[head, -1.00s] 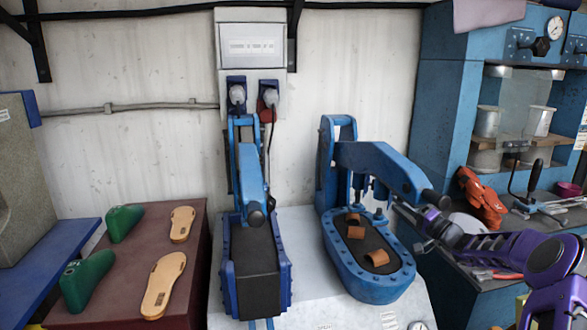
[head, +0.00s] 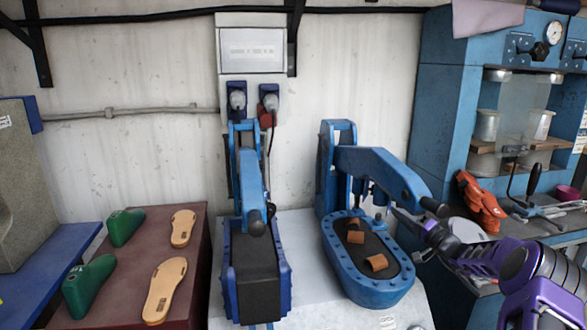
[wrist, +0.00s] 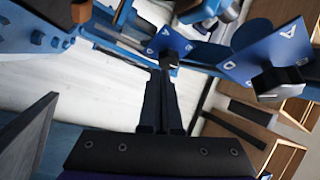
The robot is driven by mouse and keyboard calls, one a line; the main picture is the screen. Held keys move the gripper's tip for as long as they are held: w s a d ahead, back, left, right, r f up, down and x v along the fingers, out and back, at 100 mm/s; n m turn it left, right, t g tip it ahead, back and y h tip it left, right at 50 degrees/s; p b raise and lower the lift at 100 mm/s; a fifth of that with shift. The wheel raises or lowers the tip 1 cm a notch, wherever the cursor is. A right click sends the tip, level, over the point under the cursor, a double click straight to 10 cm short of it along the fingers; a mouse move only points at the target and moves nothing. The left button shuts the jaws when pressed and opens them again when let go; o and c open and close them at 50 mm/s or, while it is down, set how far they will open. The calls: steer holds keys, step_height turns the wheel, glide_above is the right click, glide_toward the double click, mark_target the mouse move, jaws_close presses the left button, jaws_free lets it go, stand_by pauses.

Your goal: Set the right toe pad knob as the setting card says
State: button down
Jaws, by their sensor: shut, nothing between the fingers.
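My gripper (wrist: 160,78) is shut and empty in the wrist view, its dark fingers pointing up the picture. A dark knob (wrist: 172,57) on a small blue plate (wrist: 167,39) with white marks shows just beyond the fingertips; I cannot tell if they touch it. A second dark knob (wrist: 277,83) sits on a larger blue plate (wrist: 268,55) with white marks, farther right. I cannot tell which is the right toe pad knob. In the head view my gripper is at the right side of the blue press (head: 345,165). No setting card is readable.
Brown leather pieces (head: 376,262) lie on the press bed. A second blue press (head: 250,185) stands to the left. Green lasts (head: 88,285) and tan soles (head: 165,290) lie on a brown table. An orange glove (head: 480,205) lies at right. Wooden boxes (wrist: 282,160) show in the wrist view.

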steer(key=a, duration=0.1)
steer(key=w+a+b, duration=0.1)
steer(key=a, duration=0.1)
steer(key=w+a, duration=0.1)
steer(key=shift+w+a+b, duration=0.2)
steer(key=shift+a+b, duration=0.15)
steer(key=shift+b, duration=0.05)
steer(key=shift+w+d+r, duration=0.1)
steer(key=shift+w+r, duration=0.05)
steer(key=shift+r, duration=0.2)
stand_by(0.5)
steer(key=shift+s+r, duration=0.2)
steer(key=shift+s, duration=0.05)
steer(key=shift+s+a+r, duration=0.15)
steer(key=shift+a+r, duration=0.05)
steer(key=shift+r, duration=0.1)
steer(key=shift+s+r, duration=0.15)
steer(key=shift+r, duration=0.4)
steer(key=shift+a, duration=0.1)
stand_by(0.3)
